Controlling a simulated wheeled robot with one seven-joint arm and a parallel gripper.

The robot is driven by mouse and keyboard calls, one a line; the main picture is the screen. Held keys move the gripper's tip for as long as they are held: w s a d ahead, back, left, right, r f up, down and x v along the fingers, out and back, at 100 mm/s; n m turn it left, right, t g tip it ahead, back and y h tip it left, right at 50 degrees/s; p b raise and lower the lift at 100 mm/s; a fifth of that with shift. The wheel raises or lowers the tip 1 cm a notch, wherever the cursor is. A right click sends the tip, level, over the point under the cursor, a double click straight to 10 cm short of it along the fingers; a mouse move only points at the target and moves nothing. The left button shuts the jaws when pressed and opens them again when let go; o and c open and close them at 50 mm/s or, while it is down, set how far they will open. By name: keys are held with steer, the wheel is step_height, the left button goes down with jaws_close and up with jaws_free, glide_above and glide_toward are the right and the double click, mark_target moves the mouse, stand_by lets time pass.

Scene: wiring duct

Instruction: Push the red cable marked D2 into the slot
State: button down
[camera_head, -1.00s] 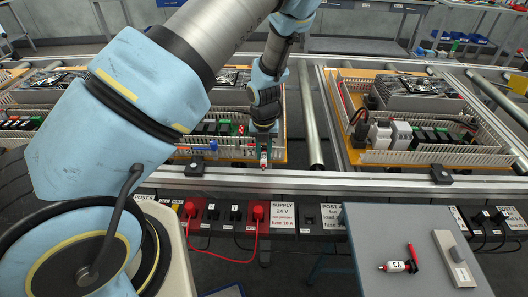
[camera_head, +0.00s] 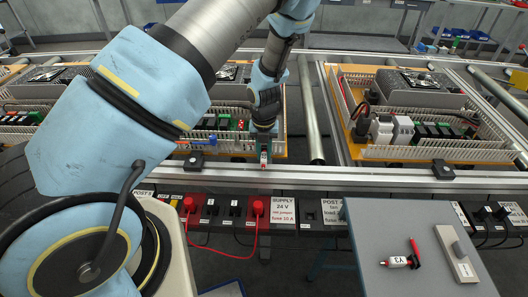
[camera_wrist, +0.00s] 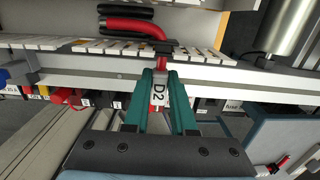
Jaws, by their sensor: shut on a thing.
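My gripper (camera_wrist: 158,100) is shut on the red cable marked D2 (camera_wrist: 157,93); its white label shows between the teal fingers in the wrist view. From the fingers the red cable (camera_wrist: 134,24) runs up over the toothed edge of the white duct wall (camera_wrist: 90,47) and bends left beyond it. A dark piece sits where the cable crosses the teeth; I cannot tell whether the cable is inside a slot. In the head view my gripper (camera_head: 264,148) points down at the front edge of the left panel, with a red cable end below the fingers.
A front rail (camera_head: 330,171) runs below the panels, with a black clamp (camera_head: 441,170) to the right. Sockets with a red lead (camera_head: 257,207) line the strip underneath. A second wired panel (camera_head: 420,130) stands at right. A grey table (camera_head: 370,220) holds a Y3-marked item (camera_head: 398,261).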

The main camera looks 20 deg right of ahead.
mark_target(264, 154)
steer(key=shift+f, duration=0.15)
steer(key=c, duration=0.7)
jaws_free()
steer(key=shift+o, duration=0.2)
step_height(264, 154, up, 11)
steer(key=shift+s+b, duration=0.2)
steer(key=shift+b, duration=0.2)
steer(key=shift+f, duration=0.1)
steer(key=s+a+r+m, duration=0.1)
steer(key=a+r+m, duration=0.3)
steer(key=a+m, duration=0.6)
steer(key=s+a+r+m, duration=0.1)
steer(key=a+r+m, duration=0.4)
steer(key=a+m, duration=0.5)
steer(key=s+a+r+m+t, duration=0.1)
steer(key=a+r+m, duration=0.4)
steer(key=a+m, duration=0.5)
steer(key=shift+s+m, duration=0.3)
steer(key=shift+m, duration=0.8)
